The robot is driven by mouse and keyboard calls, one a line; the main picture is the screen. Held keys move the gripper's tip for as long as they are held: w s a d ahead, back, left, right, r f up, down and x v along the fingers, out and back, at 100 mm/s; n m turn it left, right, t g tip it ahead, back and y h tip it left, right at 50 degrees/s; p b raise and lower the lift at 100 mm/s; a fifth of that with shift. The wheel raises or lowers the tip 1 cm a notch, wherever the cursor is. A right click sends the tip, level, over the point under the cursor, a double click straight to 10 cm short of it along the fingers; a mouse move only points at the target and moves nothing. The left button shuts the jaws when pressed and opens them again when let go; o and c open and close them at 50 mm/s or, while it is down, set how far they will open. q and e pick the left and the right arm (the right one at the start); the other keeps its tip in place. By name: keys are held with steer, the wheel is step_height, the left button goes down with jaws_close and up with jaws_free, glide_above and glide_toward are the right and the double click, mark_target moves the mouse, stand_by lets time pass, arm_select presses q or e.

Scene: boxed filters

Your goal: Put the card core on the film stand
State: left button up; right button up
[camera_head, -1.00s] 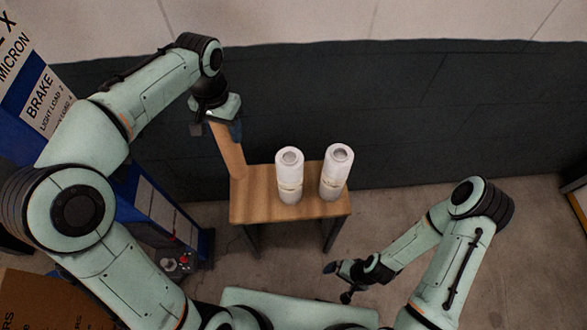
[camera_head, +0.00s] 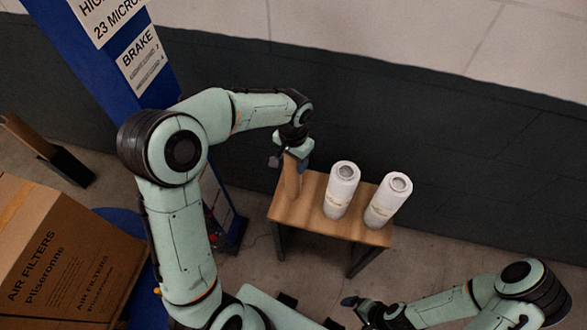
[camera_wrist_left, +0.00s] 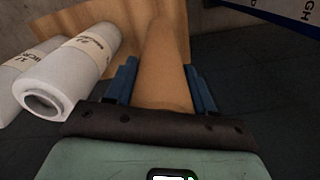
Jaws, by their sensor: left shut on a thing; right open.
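The card core (camera_head: 291,180) is a brown tube. My left gripper (camera_head: 292,158) is shut on its upper end and holds it roughly upright at the left end of the small wooden table. I cannot tell whether its lower end touches the tabletop. In the left wrist view the core (camera_wrist_left: 163,70) runs away between the two blue fingers (camera_wrist_left: 163,88). The blue upright with white signs, which looks like the film stand (camera_head: 110,60), rises behind my left arm, which hides part of it. My right gripper (camera_head: 358,306) is open and empty, low in front of the table.
Two white film rolls (camera_head: 341,190) (camera_head: 388,200) stand on the wooden table (camera_head: 312,214), right of the core. A large air filters carton (camera_head: 75,250) is at the lower left. A dark wall (camera_head: 480,150) runs behind the table. Floor is clear to the table's right.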

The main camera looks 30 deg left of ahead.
arm_select(q)
steer(key=shift+f, duration=2.35)
steer(key=shift+f, duration=0.15)
steer(key=o, duration=1.1)
steer(key=shift+c, duration=0.2)
